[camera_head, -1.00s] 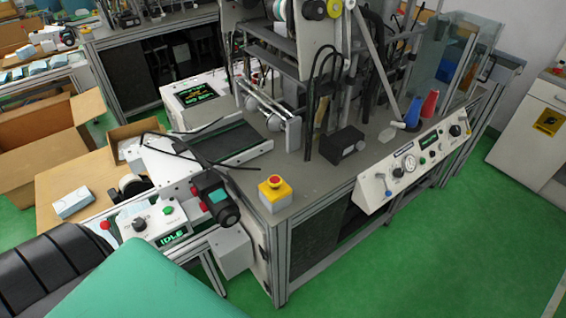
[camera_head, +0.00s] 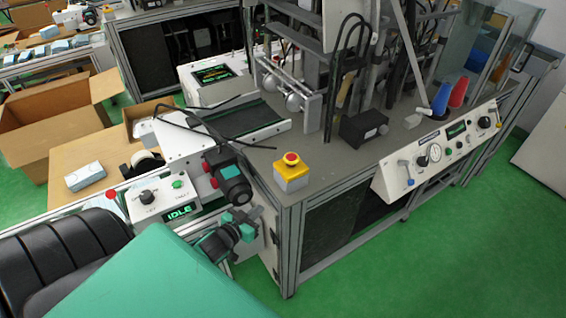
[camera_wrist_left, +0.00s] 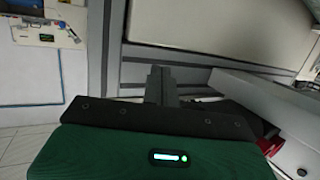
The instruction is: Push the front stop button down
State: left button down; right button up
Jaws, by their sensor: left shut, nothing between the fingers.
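The stop button is a red mushroom button (camera_head: 291,158) on a yellow-topped box (camera_head: 292,174). It stands at the near corner of the grey machine table (camera_head: 335,165). My left gripper (camera_head: 257,212) is dark with teal parts. It is below and left of the button, beside the table's front corner, and apart from the button. In the left wrist view its narrow fingers (camera_wrist_left: 162,84) are together with nothing between them, in front of a pale panel with a grey frame. The button does not show clearly there. My right gripper is not in view.
A dark motor with red and teal parts (camera_head: 228,178) juts out left of the button. An IDLE control box (camera_head: 163,200) stands further left. A white gauge panel (camera_head: 435,155) hangs at the right. A black seat (camera_head: 60,250) is at lower left. Green floor is free at lower right.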

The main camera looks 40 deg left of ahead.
pick_arm(q)
notch_tip(320, 180, up, 19)
jog(key=m+t+h+b, duration=0.1)
jog(key=m+t+h, duration=0.3)
jog(key=h, duration=0.4)
jog(key=shift+w+r+m+t+h, duration=0.2)
jog(key=shift+w+m+t+h, duration=0.2)
notch_tip(320, 180, up, 4)
jog(key=p, duration=0.3)
send_over(291, 160)
jog(key=s+a, duration=0.1)
jog(key=a, duration=0.1)
jog(key=shift+s+f, duration=0.1)
jog(key=shift+f, duration=0.1)
notch_tip(291, 160, down, 3)
jog(key=shift+r, duration=0.15)
jog(key=shift+f, duration=0.85)
